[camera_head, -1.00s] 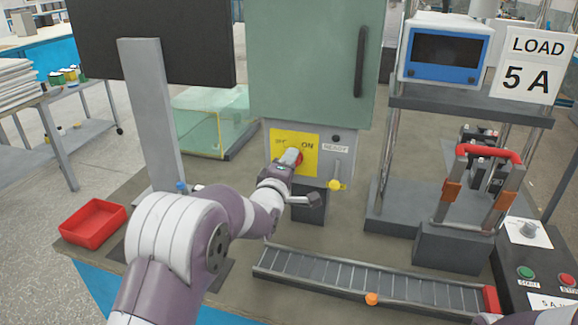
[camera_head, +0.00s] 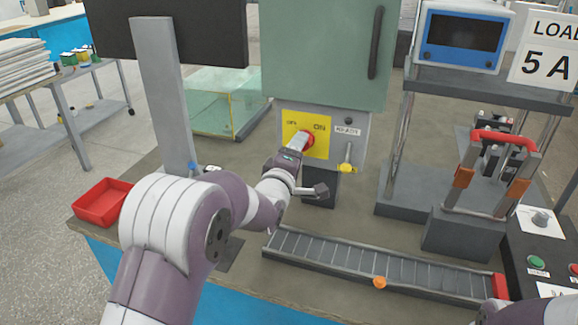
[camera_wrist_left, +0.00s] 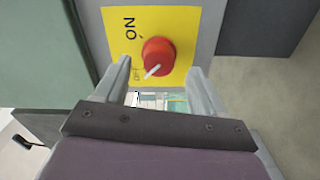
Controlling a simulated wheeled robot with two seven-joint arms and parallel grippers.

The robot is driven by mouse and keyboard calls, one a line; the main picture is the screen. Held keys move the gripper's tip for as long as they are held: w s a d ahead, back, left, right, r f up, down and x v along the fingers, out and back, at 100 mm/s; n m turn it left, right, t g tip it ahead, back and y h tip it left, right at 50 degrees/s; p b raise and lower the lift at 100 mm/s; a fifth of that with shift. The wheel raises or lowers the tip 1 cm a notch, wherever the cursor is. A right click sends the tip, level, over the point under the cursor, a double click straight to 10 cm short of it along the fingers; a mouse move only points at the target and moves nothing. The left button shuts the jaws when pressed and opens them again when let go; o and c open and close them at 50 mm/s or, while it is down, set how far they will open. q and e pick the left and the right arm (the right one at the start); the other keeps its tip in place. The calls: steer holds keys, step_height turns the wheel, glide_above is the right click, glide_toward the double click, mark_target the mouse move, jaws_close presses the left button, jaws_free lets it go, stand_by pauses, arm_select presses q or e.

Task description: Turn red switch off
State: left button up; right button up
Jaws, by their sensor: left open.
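The red rotary switch (camera_head: 309,141) sits on a yellow plate (camera_head: 321,151) below the green cabinet. In the left wrist view the switch (camera_wrist_left: 159,54) is a round red knob with a white mark. The mark points to the lower left, toward the OFF lettering (camera_wrist_left: 136,73); the ON lettering (camera_wrist_left: 130,28) is further up. My left gripper (camera_head: 300,142) is at the switch in the head view. In the wrist view it is open (camera_wrist_left: 161,75), with one finger on each side below the knob. I cannot tell whether they touch it. My right gripper is not visible.
A lever with a yellow knob (camera_head: 346,168) is right of the plate. A roller track (camera_head: 370,270) lies in front. A red tray (camera_head: 103,203) is at the left, a monitor post (camera_head: 165,100) beside my arm. A frame with a red handle (camera_head: 503,138) stands at the right.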

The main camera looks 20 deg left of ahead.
arm_select(q)
steer(key=s, duration=0.9)
steer(key=shift+s+a, duration=0.15)
steer(key=shift+s, duration=0.15)
